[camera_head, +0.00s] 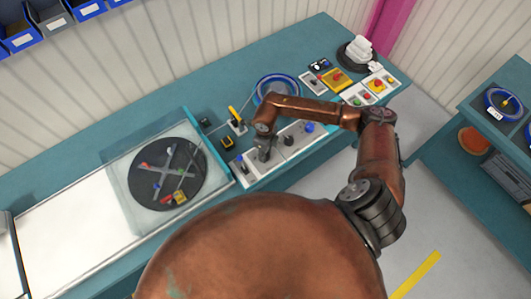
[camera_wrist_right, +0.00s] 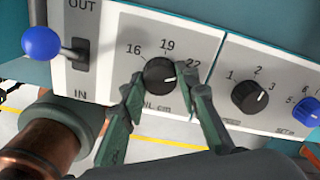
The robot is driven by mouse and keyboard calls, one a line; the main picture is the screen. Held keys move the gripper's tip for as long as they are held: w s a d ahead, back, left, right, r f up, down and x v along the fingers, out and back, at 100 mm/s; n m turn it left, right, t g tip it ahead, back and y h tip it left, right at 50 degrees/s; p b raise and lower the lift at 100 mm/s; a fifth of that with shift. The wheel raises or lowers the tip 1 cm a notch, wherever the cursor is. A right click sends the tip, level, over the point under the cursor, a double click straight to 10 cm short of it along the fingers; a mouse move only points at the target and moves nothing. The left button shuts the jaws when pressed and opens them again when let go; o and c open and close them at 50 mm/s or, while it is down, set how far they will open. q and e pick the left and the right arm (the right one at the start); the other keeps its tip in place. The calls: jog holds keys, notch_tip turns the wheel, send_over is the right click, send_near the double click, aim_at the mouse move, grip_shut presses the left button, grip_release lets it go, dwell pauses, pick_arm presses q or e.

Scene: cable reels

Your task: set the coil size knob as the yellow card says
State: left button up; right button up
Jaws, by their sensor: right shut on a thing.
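The coil size knob (camera_wrist_right: 160,74) is black with a white pointer line, on a light panel marked 16, 19 and 22 with "cm" below. Its line points right, roughly toward the 22 side. My right gripper (camera_wrist_right: 162,90) has one finger on each side of the knob and is shut on it. In the head view my right gripper (camera_head: 263,152) reaches down onto the control panel (camera_head: 246,181). I cannot make out a readable yellow card in either view. My left gripper is not in view.
Beside the coil knob sit a second black knob (camera_wrist_right: 250,97) marked 1, 2, 3 and a blue knob (camera_wrist_right: 307,112). A blue-ball lever (camera_wrist_right: 42,43) marked OUT and IN is at left. A dark reel disc (camera_head: 167,174) and a blue coil (camera_head: 276,90) are on the bench.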

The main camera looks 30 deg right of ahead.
jog(key=o, duration=1.2)
jog(key=shift+c, duration=0.2)
jog(key=shift+r, duration=0.15)
notch_tip(320, 180, up, 12)
